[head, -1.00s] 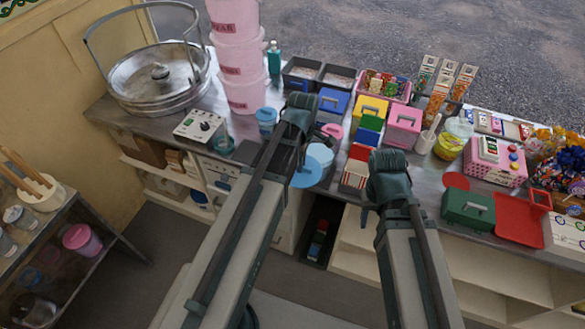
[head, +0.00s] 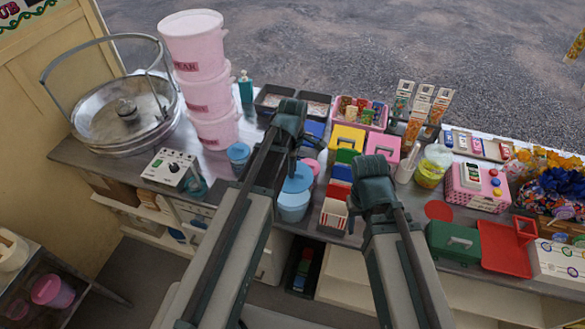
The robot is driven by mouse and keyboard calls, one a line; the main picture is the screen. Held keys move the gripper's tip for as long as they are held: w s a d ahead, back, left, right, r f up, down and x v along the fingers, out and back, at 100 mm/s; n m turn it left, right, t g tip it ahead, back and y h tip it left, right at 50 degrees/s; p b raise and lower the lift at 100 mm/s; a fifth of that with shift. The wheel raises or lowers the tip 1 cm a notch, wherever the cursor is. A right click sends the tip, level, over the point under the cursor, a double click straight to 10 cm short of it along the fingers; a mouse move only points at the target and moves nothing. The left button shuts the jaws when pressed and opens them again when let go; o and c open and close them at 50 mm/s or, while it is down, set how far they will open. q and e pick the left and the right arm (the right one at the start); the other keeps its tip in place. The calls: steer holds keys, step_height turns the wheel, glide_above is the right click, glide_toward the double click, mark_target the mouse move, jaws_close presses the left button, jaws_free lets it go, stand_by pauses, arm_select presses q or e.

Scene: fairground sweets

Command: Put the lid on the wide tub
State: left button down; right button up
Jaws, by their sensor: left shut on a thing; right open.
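The wide tub (head: 292,211) is a round light-blue container at the counter's front edge, left of the striped box. The blue lid (head: 298,180) is over its mouth and hides its opening. I cannot tell whether the lid rests on the rim or hangs just above it. My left gripper (head: 303,155) is shut on the lid; its fingers are mostly hidden behind my arm. My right gripper (head: 352,212) is open and empty, right of the tub, by the striped box.
A red-and-white striped box (head: 333,214) stands close right of the tub. A pink round lid (head: 312,166) lies behind it. A small blue-lidded tub (head: 239,153) and stacked pink buckets (head: 213,92) stand left. A green case (head: 453,242) and red tray (head: 505,252) lie right.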

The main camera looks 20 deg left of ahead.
mark_target(292, 181)
arm_select(q)
steer(key=shift+f+b, duration=3.05)
steer(key=shift+f, duration=0.15)
steer(key=shift+f, duration=0.15)
steer(key=shift+c, duration=1.8)
jaws_free()
steer(key=shift+r+p, duration=3.4)
steer(key=shift+r, duration=0.2)
jaws_close()
